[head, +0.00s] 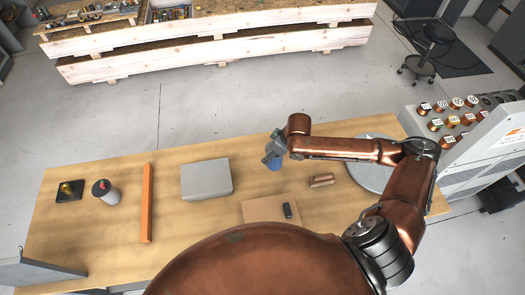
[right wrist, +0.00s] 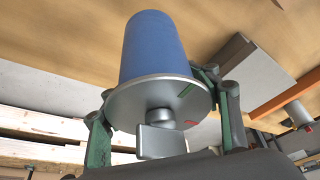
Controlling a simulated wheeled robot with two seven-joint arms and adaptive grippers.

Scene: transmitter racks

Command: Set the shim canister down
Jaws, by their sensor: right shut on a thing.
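The shim canister is a blue cylinder (head: 274,163) with a silver flanged lid and a grey knob; it also fills the middle of the right wrist view (right wrist: 155,48). My right gripper (head: 273,149) is shut on it at the lid end, with green-padded fingers on either side of the lid in the right wrist view (right wrist: 155,98). The blue body points away from the gripper, toward the wooden table (head: 115,240). I cannot tell whether its far end touches the table. The gripper hides part of it in the head view. My left gripper is not in view.
A grey box (head: 206,179) stands left of the canister, with an orange bar (head: 147,203) and a dark canister (head: 104,192) further left. Brown blocks (head: 321,181), a grey disc (head: 370,175) and a cardboard-coloured panel (head: 262,209) with a black item lie nearby.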

